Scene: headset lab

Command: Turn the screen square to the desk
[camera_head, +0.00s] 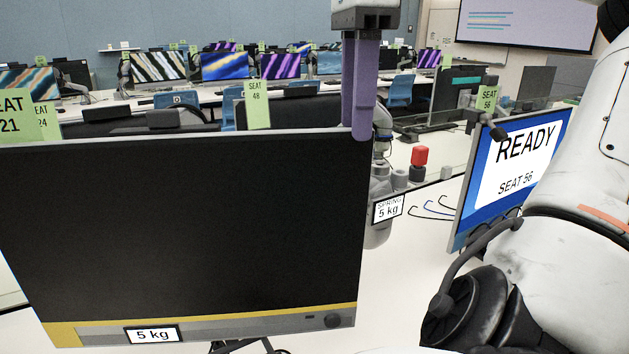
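The screen (190,230) is a large dark monitor with a yellow strip and a "5 kg" label along its lower edge. It fills the left and middle front of the head view, and its top edge slopes up slightly to the right. My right gripper (361,133) comes down from above with two purple fingers at the screen's top right corner. One finger overlaps the corner, and the other ends at the top edge. Whether they press on the screen is unclear. The desk (400,290) is white and shows to the right. My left gripper is out of view.
A monitor reading "READY SEAT 56" (512,170) stands at the right. A black headset (470,300) is in front of it. A monitor arm labelled "SPRING 5 kg" (377,235) stands behind the screen's right edge. Rows of desks fill the back.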

